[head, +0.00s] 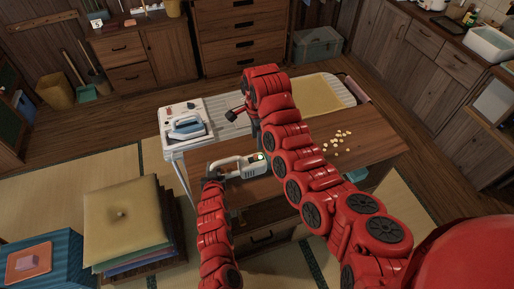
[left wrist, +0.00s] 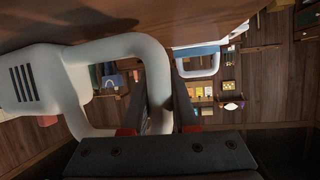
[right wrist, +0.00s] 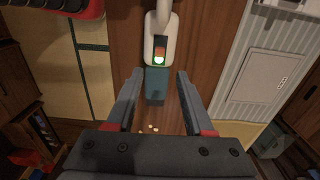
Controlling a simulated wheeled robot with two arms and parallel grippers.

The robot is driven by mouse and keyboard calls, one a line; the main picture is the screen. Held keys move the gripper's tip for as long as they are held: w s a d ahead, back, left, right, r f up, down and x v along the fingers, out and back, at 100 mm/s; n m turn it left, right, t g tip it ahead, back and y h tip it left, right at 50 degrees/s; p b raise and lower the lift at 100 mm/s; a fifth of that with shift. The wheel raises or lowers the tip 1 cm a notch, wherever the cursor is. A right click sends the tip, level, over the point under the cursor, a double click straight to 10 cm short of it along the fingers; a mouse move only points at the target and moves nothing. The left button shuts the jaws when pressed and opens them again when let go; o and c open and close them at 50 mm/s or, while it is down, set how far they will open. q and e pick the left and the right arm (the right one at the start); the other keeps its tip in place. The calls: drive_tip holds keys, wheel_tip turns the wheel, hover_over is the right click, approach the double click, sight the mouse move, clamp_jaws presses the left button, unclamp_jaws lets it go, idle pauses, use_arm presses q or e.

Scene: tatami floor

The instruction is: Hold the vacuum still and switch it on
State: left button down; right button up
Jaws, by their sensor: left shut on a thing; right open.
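The white handheld vacuum (head: 236,168) lies on the wooden table top, with a dark front end pointing right. My left gripper (head: 212,174) is shut on its rear loop handle; the left wrist view shows the handle (left wrist: 116,45) between the fingers. In the right wrist view the vacuum (right wrist: 158,22) shows a red switch area (right wrist: 160,42), a glowing green light (right wrist: 159,60) and the dark front end (right wrist: 155,86). My right gripper (right wrist: 157,76) is open above it, its fingers either side of the front end in that view, with no contact visible. In the head view its fingers are partly hidden by my arm.
Pale crumbs (head: 338,141) lie on the table's right part. An ironing board (head: 228,124) with a blue iron (head: 187,126) stands behind the table. Stacked cushions (head: 125,220) and a blue box (head: 60,268) are at the left. Cabinets line the back and right.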

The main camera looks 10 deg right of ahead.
drive_tip(key=shift+r, duration=1.75)
use_arm(q)
drive_tip(key=c, duration=0.6)
unclamp_jaws()
